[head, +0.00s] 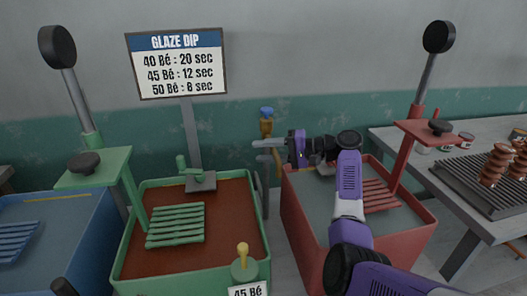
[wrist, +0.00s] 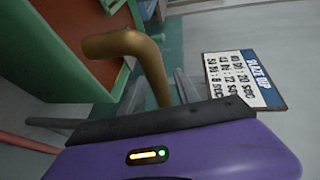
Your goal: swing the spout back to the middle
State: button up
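The brass tap (head: 266,128) with a blue handle (head: 266,111) stands against the back wall, between the green and red tanks. Its spout (head: 270,156) is partly hidden by my gripper in the head view. In the wrist view the bent brass spout (wrist: 150,58) reaches down among the grey fingers, its lower end hidden behind the dark edge of the gripper body. My gripper (head: 262,148) points left at the spout. I cannot tell whether the fingers touch or squeeze it.
A green tank (head: 120,262) with a slatted rack stands left of the tap, a red tank (head: 297,225) right of it under my arm. A blue tank (head: 62,262) is far left. A glaze sign (head: 178,64) stands behind.

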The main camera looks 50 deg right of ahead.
jog(key=shift+r, duration=0.1)
jog(key=v, duration=0.7)
jog(key=shift+s+d+b, duration=0.15)
jog(key=shift+s+b, duration=0.2)
jog(key=shift+b, duration=0.1)
